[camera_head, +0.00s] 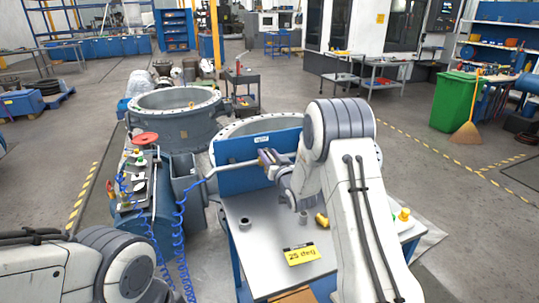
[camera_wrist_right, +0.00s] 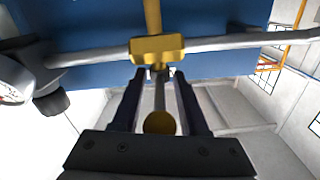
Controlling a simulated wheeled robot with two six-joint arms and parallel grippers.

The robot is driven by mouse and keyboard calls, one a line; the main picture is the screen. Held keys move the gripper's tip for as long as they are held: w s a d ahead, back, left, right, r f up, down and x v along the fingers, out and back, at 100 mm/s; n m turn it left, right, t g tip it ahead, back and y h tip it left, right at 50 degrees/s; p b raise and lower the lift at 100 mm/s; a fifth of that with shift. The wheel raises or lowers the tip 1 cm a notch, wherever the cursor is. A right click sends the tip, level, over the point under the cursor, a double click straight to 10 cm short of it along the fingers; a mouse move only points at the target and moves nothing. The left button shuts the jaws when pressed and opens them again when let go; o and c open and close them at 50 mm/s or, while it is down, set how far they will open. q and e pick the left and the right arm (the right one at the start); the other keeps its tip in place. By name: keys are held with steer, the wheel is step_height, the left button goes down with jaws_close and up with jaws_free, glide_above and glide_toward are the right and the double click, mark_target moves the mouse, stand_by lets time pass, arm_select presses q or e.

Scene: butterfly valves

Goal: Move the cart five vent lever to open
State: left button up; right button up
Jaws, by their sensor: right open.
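A grey pipe (camera_wrist_right: 90,57) runs across in front of a blue panel (camera_head: 235,148) that carries a small label too small to read. A yellow valve body (camera_wrist_right: 157,48) sits on the pipe, with a stem toward my wrist camera that ends in a round yellow knob (camera_wrist_right: 160,123). My right gripper (camera_wrist_right: 158,88) is open, with one dark finger on each side of the stem. I cannot tell whether the fingers touch it. In the head view my right gripper (camera_head: 272,160) is at the panel and partly hides the valve. My left gripper is out of view.
A white-topped bench (camera_head: 262,222) below the panel holds a yellow "25 deg" sign (camera_head: 301,255), a small grey cylinder (camera_head: 246,223) and a yellow part (camera_head: 322,219). Blue coiled hoses (camera_head: 180,235) hang at the left. Large flanged rings (camera_head: 172,98) stand behind.

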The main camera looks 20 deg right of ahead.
jaws_close()
stand_by(1.3)
